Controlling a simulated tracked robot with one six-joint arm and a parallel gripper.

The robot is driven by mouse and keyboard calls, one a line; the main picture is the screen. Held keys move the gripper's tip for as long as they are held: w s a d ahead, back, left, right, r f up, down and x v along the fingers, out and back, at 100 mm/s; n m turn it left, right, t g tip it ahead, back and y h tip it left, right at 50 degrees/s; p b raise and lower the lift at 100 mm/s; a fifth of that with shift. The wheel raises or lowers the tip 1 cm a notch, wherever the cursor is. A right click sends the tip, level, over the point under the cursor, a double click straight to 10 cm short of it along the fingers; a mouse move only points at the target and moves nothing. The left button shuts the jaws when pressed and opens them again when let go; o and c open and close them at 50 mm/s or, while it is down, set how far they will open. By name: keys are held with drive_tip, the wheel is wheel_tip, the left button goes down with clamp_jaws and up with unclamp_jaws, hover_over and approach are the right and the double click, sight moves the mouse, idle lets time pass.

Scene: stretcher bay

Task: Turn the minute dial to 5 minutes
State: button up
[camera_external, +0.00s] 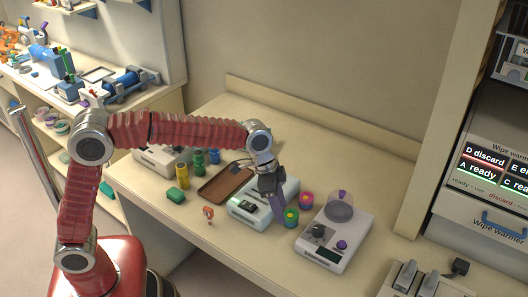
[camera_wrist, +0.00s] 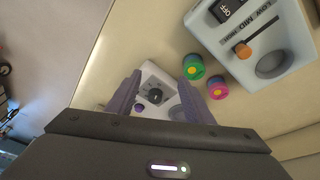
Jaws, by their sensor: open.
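A white unit (camera_external: 338,236) stands on the bench at the right, with a black round dial (camera_external: 320,231), a purple knob and a clear round dome on top. The dial's markings are too small to read. In the wrist view the black dial (camera_wrist: 155,95) shows between the two purple fingers, some way beyond them. My gripper (camera_external: 280,208) is open and empty, pointing down between the light-blue unit and the white unit, left of the dial and apart from it. The fingers also show in the wrist view (camera_wrist: 162,90).
Two round coloured pots, a green one (camera_external: 291,217) and a pink one (camera_external: 306,200), stand close to my gripper. A brown tray (camera_external: 225,184) and several small containers lie to the left.

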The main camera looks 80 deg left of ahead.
sight(318, 228)
drive_tip(key=w+r+m+t, duration=0.1)
drive_tip(key=w+r+m, duration=0.3)
drive_tip(key=w+r, duration=0.1)
drive_tip(key=shift+w+d+r+h, duration=0.2)
drive_tip(key=shift+w+d+h, duration=0.2)
drive_tip(key=shift+w, duration=0.3)
drive_tip(key=shift+f, duration=0.15)
drive_tip(key=x, duration=1.3)
drive_tip(key=shift+w+f, duration=0.15)
drive_tip(key=shift+f, duration=0.1)
drive_tip(key=shift+c, duration=0.2)
drive_tip(key=c, duration=1)
